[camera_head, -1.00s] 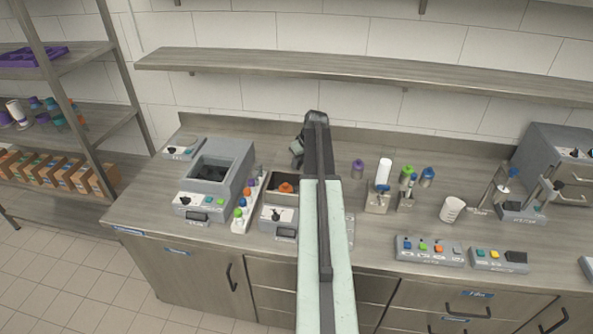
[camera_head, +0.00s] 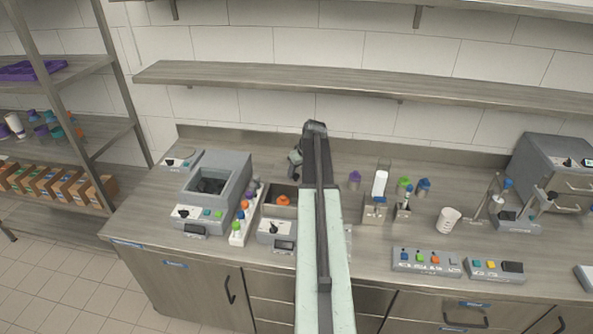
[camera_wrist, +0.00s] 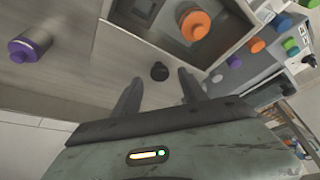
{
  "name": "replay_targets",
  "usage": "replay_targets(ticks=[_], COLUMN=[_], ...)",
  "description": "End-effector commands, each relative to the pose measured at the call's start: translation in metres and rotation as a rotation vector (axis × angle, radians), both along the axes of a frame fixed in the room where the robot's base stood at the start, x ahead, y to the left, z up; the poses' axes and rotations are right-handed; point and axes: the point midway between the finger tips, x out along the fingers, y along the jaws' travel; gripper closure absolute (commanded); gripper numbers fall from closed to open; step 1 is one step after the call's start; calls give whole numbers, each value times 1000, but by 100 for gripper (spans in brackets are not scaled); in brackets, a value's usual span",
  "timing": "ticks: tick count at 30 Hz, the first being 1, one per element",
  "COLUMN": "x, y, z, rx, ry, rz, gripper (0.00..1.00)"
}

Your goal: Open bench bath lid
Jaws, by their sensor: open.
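A small grey bench bath (camera_head: 278,229) stands on the bench left of my arm, its well open to view with an orange-capped bottle (camera_head: 283,201) inside. In the wrist view the orange-capped bottle (camera_wrist: 194,23) sits in the well at the top. In the head view my gripper (camera_head: 295,159) is at the back, partly hidden by my arm.
A larger grey bath (camera_head: 215,185) stands left, beside a white strip (camera_head: 244,220) of coloured caps. A purple-capped bottle (camera_head: 355,178) is right of my arm, also in the wrist view (camera_wrist: 30,45). A shelf (camera_head: 290,80) runs above the bench.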

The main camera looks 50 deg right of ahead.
Motion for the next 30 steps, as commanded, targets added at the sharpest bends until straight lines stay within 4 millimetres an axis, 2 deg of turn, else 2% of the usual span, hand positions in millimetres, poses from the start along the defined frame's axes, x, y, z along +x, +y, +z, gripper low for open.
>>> replay_targets(ticks=[1,3,6,9,25,28,29,30], x=[-4,-9,-16,-21,-20,-1,10,28], y=[1,3,4,5,6,25,36,56], z=[17,31,47,56,53,47,44,38], rx=[0,0,0,0,0,0,1,0], ry=[0,0,0,0,0,0,0,0], rz=[-1,-1,-1,0,3,38,59,93], gripper=[50,50,50,50,50,50,50,50])
